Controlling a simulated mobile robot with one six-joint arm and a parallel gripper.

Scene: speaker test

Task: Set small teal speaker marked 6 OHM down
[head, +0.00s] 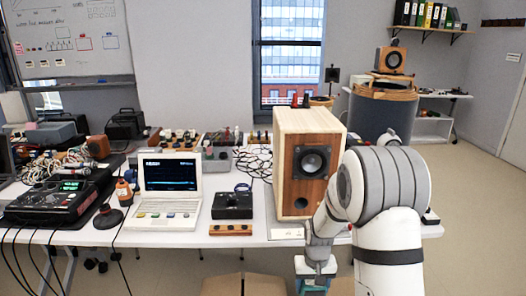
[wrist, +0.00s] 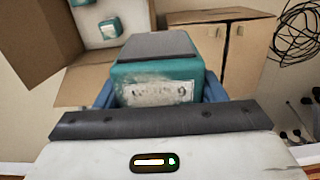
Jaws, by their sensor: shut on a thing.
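The small teal speaker (wrist: 155,84) is in my gripper (wrist: 158,92), between its two blue fingers in the wrist view. Its top is dark grey, and a worn pale label faces the camera; the marking is too smeared to read. In the head view my gripper (head: 316,268) points down in front of the table's front edge, with a bit of teal (head: 313,287) under it at the bottom of the picture. In the wrist view, an open cardboard box (wrist: 38,42) lies beyond the speaker, with another teal and white item (wrist: 110,27) inside it.
A second cardboard box (wrist: 233,50) stands right of the open one, with black cables (wrist: 300,35) on the floor beside it. The table holds a large wooden speaker (head: 309,165), a laptop-like instrument (head: 168,188) and a black box (head: 232,205).

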